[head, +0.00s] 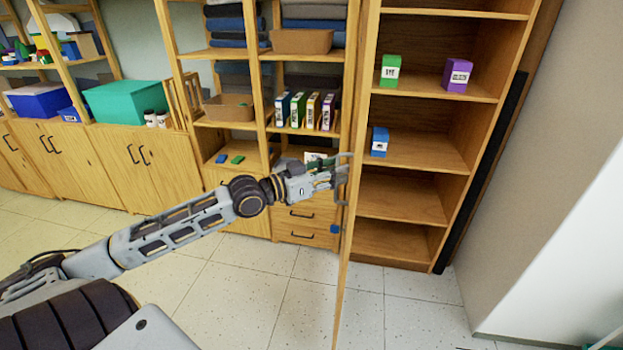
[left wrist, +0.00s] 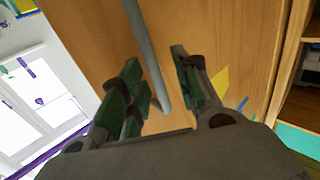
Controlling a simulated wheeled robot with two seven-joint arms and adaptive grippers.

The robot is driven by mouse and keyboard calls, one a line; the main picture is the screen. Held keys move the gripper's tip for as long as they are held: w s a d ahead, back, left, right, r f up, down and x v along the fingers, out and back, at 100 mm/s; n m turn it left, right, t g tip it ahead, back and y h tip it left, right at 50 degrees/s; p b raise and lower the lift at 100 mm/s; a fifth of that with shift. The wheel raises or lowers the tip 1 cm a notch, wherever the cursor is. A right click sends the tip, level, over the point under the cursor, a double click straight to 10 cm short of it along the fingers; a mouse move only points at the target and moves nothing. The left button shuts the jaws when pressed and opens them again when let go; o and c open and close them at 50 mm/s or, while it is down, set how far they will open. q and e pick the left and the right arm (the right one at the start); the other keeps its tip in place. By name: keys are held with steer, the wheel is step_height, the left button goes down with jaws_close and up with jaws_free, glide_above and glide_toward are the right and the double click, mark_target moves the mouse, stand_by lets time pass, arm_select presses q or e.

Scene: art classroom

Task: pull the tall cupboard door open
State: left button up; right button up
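The tall cupboard (head: 408,180) stands at the right in the head view, its shelves exposed. Its wooden door (head: 353,222) is swung out towards me and shows nearly edge-on. A grey bar handle (head: 346,178) is on the door's left side. My left gripper (head: 338,174) is at this handle. In the left wrist view, the handle (left wrist: 149,60) runs between the two spread fingers of my left gripper (left wrist: 158,80), with a gap to the right finger. The door's face (left wrist: 230,40) fills much of that view. My right gripper is not in view.
Boxes in green (head: 390,70), purple (head: 457,75) and blue (head: 380,141) stand on the cupboard shelves. Open shelving with drawers (head: 306,214) and low cabinets (head: 120,165) line the wall to the left. The tiled floor (head: 240,290) in front is clear.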

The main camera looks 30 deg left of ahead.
arm_select(q)
steer(key=shift+v, duration=0.9)
steer(key=shift+s+a+f, duration=0.15)
steer(key=shift+s+a, duration=0.25)
steer(key=shift+s, duration=0.15)
steer(key=shift+s+a, duration=0.15)
steer(key=shift+s, duration=0.4)
steer(key=shift+v, duration=0.8)
steer(key=shift+s+a, duration=0.25)
steer(key=shift+s, duration=0.2)
stand_by(0.8)
